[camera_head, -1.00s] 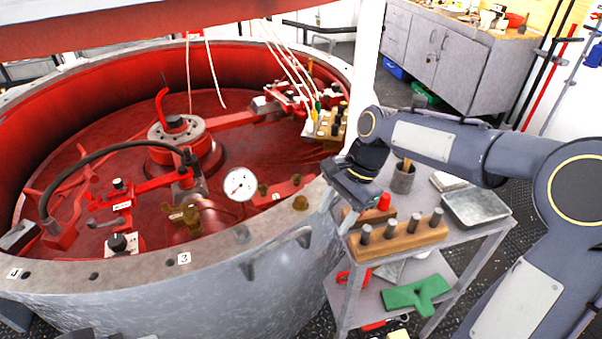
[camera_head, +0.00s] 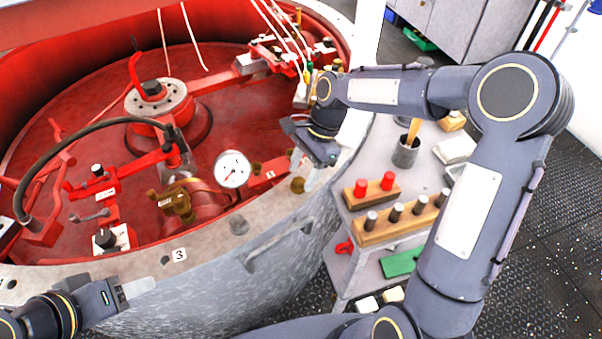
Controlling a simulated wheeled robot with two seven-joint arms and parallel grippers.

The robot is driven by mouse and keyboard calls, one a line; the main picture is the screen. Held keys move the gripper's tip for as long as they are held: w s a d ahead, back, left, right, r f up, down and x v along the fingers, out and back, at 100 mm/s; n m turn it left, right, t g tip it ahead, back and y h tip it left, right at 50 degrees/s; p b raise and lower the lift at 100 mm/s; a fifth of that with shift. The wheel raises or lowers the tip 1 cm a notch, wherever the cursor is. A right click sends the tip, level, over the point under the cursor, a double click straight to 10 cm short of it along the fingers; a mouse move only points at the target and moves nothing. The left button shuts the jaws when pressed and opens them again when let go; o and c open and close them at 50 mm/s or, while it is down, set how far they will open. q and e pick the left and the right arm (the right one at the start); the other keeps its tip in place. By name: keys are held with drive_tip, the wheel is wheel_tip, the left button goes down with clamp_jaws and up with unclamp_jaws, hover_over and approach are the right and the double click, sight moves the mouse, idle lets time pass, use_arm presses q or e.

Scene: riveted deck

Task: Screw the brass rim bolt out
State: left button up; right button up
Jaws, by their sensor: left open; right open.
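The brass rim bolt (camera_head: 297,185) stands in the pale metal rim (camera_head: 220,228) of the big round red-lined vessel, on its near right side. My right gripper (camera_head: 304,170) points down just above and beside the bolt, with its fingers open. One finger hangs to the left of the bolt's top and the other to its right; I cannot tell whether either touches it. My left gripper (camera_head: 140,290) is at the lower left, in front of the vessel's outer wall, open and empty.
A grey cart (camera_head: 425,160) right of the vessel carries a wooden block with dark pegs (camera_head: 400,218), a block with red pegs (camera_head: 375,188) and a cup (camera_head: 405,152). A dial gauge (camera_head: 232,169) and brass valve (camera_head: 176,203) sit inside the rim. A handle (camera_head: 278,245) juts from the outer wall.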

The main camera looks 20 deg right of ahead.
drive_tip(key=shift+s+a+f, duration=0.15)
drive_tip(key=shift+a+f, duration=0.1)
drive_tip(key=shift+f, duration=0.35)
drive_tip(key=c, duration=1)
